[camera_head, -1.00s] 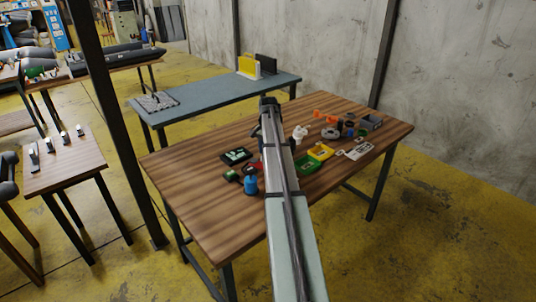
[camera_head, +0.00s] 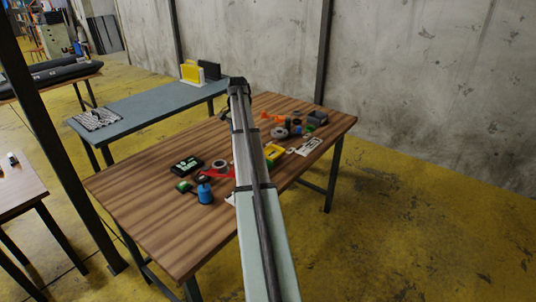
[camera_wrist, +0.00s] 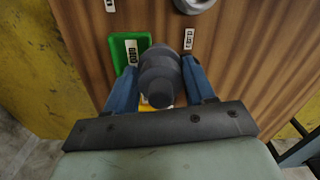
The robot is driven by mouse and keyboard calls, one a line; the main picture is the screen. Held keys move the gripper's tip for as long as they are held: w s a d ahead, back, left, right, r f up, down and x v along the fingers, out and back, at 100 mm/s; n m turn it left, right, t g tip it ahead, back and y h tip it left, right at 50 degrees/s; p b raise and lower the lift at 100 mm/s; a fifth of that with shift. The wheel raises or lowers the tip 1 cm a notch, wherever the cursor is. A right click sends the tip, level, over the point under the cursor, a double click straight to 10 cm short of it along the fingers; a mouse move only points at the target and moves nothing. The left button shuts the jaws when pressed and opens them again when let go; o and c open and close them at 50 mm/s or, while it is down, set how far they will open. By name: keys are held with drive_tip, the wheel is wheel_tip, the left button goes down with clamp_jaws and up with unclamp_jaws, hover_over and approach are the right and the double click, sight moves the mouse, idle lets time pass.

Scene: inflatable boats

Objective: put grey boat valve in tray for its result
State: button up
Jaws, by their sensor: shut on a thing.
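In the wrist view my gripper (camera_wrist: 160,85) has its two blue fingers closed on a dark grey, rounded stepped boat valve (camera_wrist: 160,70). Below it is a wooden table. A yellow tray (camera_wrist: 146,108) is mostly hidden under the valve and gripper. In the head view the yellow tray (camera_head: 273,153) shows right of my arm.
A grey ring (camera_wrist: 193,4) lies farther back, near a white label (camera_wrist: 189,39). In the head view a blue container (camera_head: 205,194) and dark tablet (camera_head: 187,165) are left of my arm. An orange part (camera_head: 272,121) and grey box (camera_head: 317,118) are right. The near-left tabletop is clear.

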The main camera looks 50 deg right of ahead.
drive_tip(key=shift+s+d+n, duration=1.05)
drive_tip(key=shift+d+n, duration=0.25)
drive_tip(key=shift+d, duration=2.7)
drive_tip(key=shift+s+d+n, duration=1)
drive_tip(key=shift+d+n, duration=0.3)
drive_tip(key=shift+d, duration=2.7)
drive_tip(key=shift+f, duration=4.9)
drive_tip(key=shift+f, duration=0.15)
drive_tip(key=o, duration=1.2)
drive_tip(key=shift+c, duration=0.2)
wheel_tip(320, 180, up, 12)
